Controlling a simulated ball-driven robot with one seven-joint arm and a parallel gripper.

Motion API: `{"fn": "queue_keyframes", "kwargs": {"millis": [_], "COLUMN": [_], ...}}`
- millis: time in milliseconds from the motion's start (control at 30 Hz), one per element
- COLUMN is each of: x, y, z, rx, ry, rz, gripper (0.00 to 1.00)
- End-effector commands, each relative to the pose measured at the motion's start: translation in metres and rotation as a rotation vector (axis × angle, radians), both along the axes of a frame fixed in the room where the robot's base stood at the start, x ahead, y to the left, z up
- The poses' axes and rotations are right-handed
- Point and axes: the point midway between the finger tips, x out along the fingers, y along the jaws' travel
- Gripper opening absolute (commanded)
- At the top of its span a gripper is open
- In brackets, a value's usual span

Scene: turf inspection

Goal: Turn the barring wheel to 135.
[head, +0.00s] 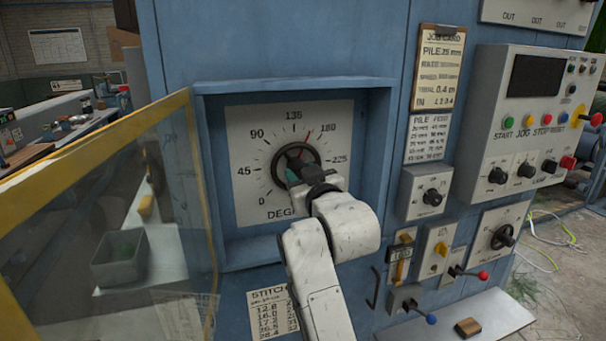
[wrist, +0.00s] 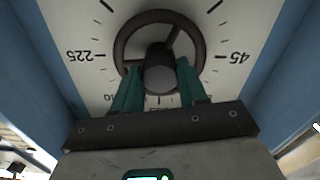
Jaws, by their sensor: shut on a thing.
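The barring wheel (head: 281,157) is a small dark wheel at the middle of a white degree dial (head: 245,135), set in a blue recess. The dial reads from 0 at lower left through 135 at the top to 180 and 225 at right. A thin red pointer (head: 308,136) appears to lie between 135 and 180. In the wrist view the wheel (wrist: 121,42) is upside down, with a spoked rim and round hub (wrist: 160,72). My gripper (wrist: 158,82) has teal fingers on either side of the hub, shut on the wheel. My arm hides the wheel's lower right in the head view.
A yellow-framed clear guard (head: 110,130) stands swung open at left. Recess walls (head: 206,170) surround the dial closely. At right are a control box (head: 530,120), several knobs and small levers (head: 420,312), with a small shelf (head: 500,312) below.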

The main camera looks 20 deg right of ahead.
Motion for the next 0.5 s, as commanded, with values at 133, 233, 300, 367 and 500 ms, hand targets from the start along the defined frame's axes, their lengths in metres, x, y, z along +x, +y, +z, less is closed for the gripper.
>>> {"fn": "queue_keyframes", "kwargs": {"millis": [133,233,300,367,500], "x": [0.0,0.0001,0.0001,0.0001,0.0001], "y": [-0.0006,-0.0005,-0.0007,-0.0002,0.0001], "z": [0.0,0.0002,0.0001,0.0,-0.0004], "rx": [-0.127,-0.202,-0.25,-0.286,-0.354], "ry": [0.002,0.001,0.001,0.001,0.001], "rz": [-0.001,-0.001,-0.001,-0.001,0.0], "gripper": [0.12,0.12,0.12,0.12,0.12]}}
